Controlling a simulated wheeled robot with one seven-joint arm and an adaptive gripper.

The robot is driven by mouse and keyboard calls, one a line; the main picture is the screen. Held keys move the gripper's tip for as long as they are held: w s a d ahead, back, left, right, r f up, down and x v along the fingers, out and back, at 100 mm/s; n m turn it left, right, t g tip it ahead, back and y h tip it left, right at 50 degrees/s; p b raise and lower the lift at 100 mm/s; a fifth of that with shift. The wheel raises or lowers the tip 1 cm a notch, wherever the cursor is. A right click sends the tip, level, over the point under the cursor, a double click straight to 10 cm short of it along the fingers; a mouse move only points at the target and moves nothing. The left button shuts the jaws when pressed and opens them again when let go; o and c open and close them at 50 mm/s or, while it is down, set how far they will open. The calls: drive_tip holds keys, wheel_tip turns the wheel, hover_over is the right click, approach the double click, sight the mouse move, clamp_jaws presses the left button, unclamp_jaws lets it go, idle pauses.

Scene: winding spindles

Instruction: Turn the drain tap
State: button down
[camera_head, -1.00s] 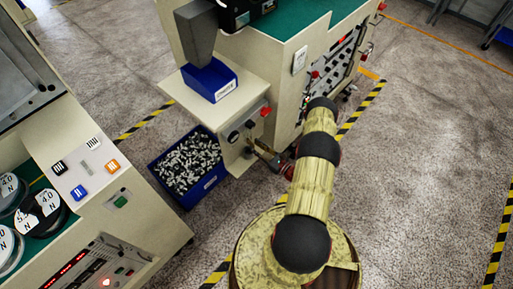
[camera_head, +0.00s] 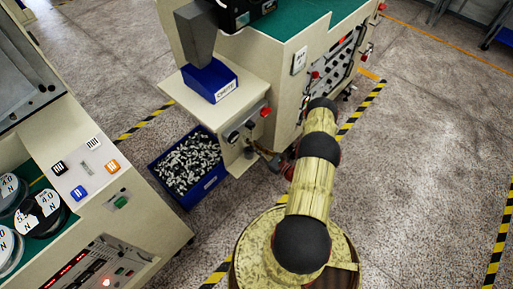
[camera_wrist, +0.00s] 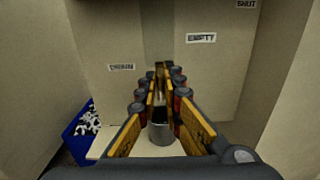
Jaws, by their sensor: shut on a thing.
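The drain tap is low on the side of the beige cabinet and mostly hidden by my gripper. In the wrist view my gripper (camera_wrist: 159,70) has its two orange-padded fingers converging against the cabinet side, shut on the tap's handle, which barely shows between them. A grey cylindrical part (camera_wrist: 160,132) shows below and between the fingers; I cannot tell if it belongs to the tap. The wrist view shows labels reading "EMPTY" (camera_wrist: 201,38) and "SHUT" (camera_wrist: 246,4) on the panel. In the head view my gripper (camera_head: 273,159) reaches the cabinet's lower corner.
A blue bin (camera_head: 209,184) of small metal parts stands on the floor left of the tap. A blue tray (camera_head: 210,80) sits on the ledge above, near a red knob (camera_head: 265,112). A control console (camera_head: 110,205) stands at left. The floor at right is clear.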

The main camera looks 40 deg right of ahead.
drive_tip(key=shift+m, duration=0.3)
drive_tip(key=shift+d+f+m+b, duration=0.2)
drive_tip(key=shift+m+b, duration=0.75)
drive_tip(key=shift+m, duration=1.9)
drive_tip(key=shift+d+f+m+b, duration=0.25)
drive_tip(key=shift+m+b, duration=0.7)
drive_tip(key=shift+m, duration=1.95)
drive_tip(key=shift+d+f+m+b, duration=0.2)
drive_tip(key=shift+m+b, duration=0.75)
drive_tip(key=shift+m, duration=1.9)
drive_tip(key=c, duration=2)
unclamp_jaws()
drive_tip(key=shift+o, duration=0.2)
